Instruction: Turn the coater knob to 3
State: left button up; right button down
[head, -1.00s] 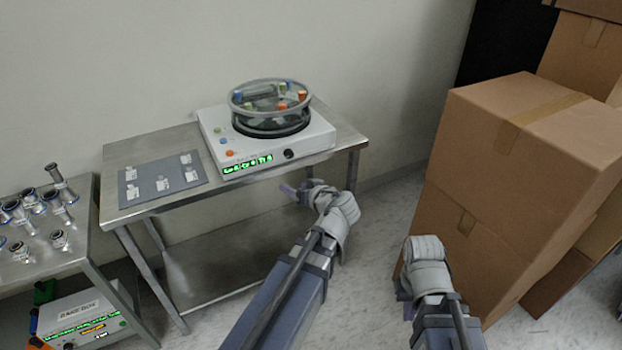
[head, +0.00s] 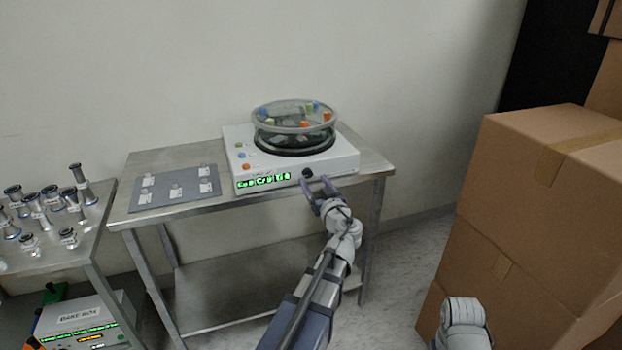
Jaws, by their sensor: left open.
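The coater (head: 347,158) is a white box with a round, clear-walled chamber (head: 295,127) on top, standing on a metal table. Its black knob (head: 307,172) is on the front face, right of a green lit display (head: 263,181). The knob's setting is too small to read. My left gripper (head: 318,186) is open just in front of and below the knob, its fingers pointing up towards it. I cannot tell whether a finger touches the knob. My right arm shows at the bottom right, but its gripper fingers do not show.
A grey mat (head: 174,190) with several small clear pieces lies left of the coater. A side table at the left holds several metal fittings (head: 79,183), with a bake box (head: 85,320) below. Stacked cardboard boxes (head: 540,220) stand close on the right.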

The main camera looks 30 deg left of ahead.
aim_at(309, 174)
pick_arm(q)
jog(key=shift+x, duration=1.8)
grip_shut()
